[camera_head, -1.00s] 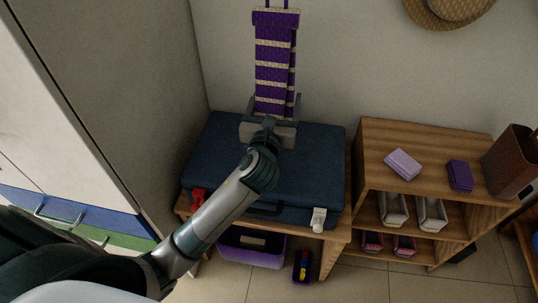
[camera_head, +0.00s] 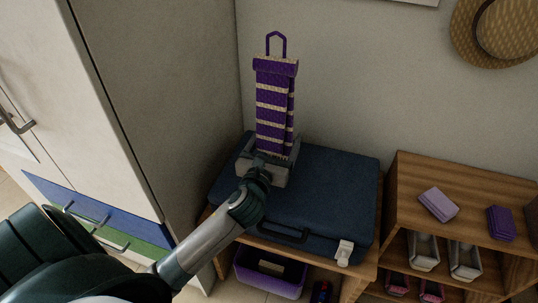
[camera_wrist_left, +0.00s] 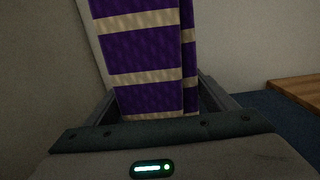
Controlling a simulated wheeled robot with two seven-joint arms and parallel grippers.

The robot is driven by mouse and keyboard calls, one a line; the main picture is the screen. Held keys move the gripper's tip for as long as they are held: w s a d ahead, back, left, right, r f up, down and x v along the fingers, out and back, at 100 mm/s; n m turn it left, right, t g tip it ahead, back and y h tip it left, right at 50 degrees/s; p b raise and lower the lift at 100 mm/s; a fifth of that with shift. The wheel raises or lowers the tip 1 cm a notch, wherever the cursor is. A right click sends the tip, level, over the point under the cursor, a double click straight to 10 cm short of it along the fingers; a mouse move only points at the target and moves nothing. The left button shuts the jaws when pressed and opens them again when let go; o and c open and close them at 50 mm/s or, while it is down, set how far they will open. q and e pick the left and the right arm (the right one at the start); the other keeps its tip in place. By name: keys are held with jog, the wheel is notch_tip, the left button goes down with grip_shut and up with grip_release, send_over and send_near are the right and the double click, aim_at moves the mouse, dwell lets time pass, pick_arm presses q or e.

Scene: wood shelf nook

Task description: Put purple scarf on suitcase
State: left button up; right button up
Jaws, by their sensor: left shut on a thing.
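The purple scarf (camera_head: 272,105), with cream stripes and a purple loop at its top, stands upright in my left gripper (camera_head: 268,152). The gripper is shut on its lower part, and the fingers hide its bottom end. In the left wrist view the scarf (camera_wrist_left: 145,60) rises between the fingers (camera_wrist_left: 160,108). The dark blue suitcase (camera_head: 320,190) lies flat on a wooden shelf. The gripper and scarf are in front of or over its left back part; I cannot tell the height gap. My right gripper is not in view.
A wooden shelf unit (camera_head: 405,200) at the right bears a lilac box (camera_head: 438,204) and a purple box (camera_head: 501,223). A tall cabinet (camera_head: 110,90) stands close at the left. A straw hat (camera_head: 500,30) hangs on the wall. The suitcase top is bare at its middle and right.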

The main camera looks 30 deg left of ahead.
pick_arm(q)
jog(key=shift+s+a+f, duration=0.3)
jog(key=shift+a+f, duration=0.2)
jog(key=shift+a, duration=0.15)
jog(key=shift+s+a+f, duration=0.25)
jog(key=shift+a, duration=0.25)
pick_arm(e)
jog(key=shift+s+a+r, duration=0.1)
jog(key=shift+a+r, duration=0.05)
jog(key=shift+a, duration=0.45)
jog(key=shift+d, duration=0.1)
pick_arm(q)
jog(key=shift+f, duration=0.25)
notch_tip(320, 180, down, 3)
jog(key=shift+f+b, duration=0.1)
jog(key=shift+b, duration=0.75)
jog(key=shift+f, duration=0.15)
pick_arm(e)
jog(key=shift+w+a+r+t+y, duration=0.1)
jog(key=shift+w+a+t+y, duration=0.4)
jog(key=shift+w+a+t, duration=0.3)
pick_arm(q)
jog(key=shift+f, duration=0.1)
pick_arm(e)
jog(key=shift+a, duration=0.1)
pick_arm(q)
jog(key=o, duration=1.1)
